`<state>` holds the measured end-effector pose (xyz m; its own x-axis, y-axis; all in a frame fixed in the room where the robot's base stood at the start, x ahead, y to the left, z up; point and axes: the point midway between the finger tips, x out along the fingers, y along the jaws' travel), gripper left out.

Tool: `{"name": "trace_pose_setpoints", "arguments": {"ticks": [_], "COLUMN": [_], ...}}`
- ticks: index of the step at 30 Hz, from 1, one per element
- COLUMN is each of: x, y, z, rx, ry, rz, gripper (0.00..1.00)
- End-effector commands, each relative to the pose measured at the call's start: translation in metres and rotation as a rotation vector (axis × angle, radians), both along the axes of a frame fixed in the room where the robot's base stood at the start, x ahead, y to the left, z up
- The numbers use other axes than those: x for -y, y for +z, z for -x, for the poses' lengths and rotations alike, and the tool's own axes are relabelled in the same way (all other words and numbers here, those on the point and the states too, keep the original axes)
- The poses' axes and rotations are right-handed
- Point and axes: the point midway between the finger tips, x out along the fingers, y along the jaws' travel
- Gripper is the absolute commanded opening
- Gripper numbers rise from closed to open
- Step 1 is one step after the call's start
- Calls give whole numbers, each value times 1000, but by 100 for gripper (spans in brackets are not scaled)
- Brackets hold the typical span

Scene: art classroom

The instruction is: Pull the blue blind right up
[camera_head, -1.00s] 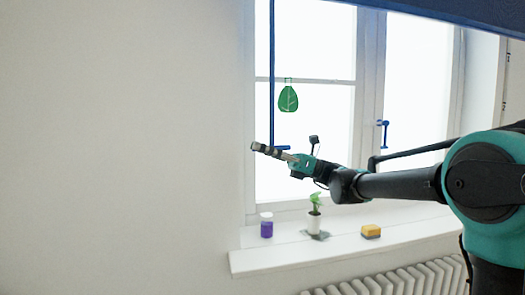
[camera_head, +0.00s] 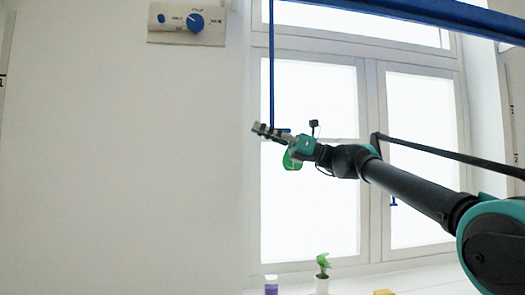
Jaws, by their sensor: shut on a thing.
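The blue blind (camera_head: 400,13) shows as a slanting blue band along the top right, above the window's upper panes; its upper part is mostly out of view. A thin blue pull rod (camera_head: 271,70) hangs straight down at the window's left edge, from above the picture to my gripper. My gripper (camera_head: 264,129) is shut at the rod's lower end, on its short blue crosspiece (camera_head: 284,130), which the fingers partly cover. The gripper is in front of the left window pane, near the wall.
A wall panel with a blue dial (camera_head: 195,22) is at upper left.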

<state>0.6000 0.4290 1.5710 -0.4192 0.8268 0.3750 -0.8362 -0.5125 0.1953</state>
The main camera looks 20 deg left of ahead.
Motion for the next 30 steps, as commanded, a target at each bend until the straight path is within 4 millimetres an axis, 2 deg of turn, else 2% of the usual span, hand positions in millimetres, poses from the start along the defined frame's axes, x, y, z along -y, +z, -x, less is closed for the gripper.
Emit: {"name": "trace_pose_setpoints", "arguments": {"ticks": [6, 16, 17, 21, 30], "x": [0, 1, 1, 0, 1], "y": [13, 15, 15, 14, 13], "z": [-1, -1, -1, -1, -1], "rx": [-1, -3, -4, -2, -1], "ry": [0, -2, -2, -2, 0], "rz": [-1, -5, -5, -3, -1], "gripper": [0, 0, 16, 34, 34]}}
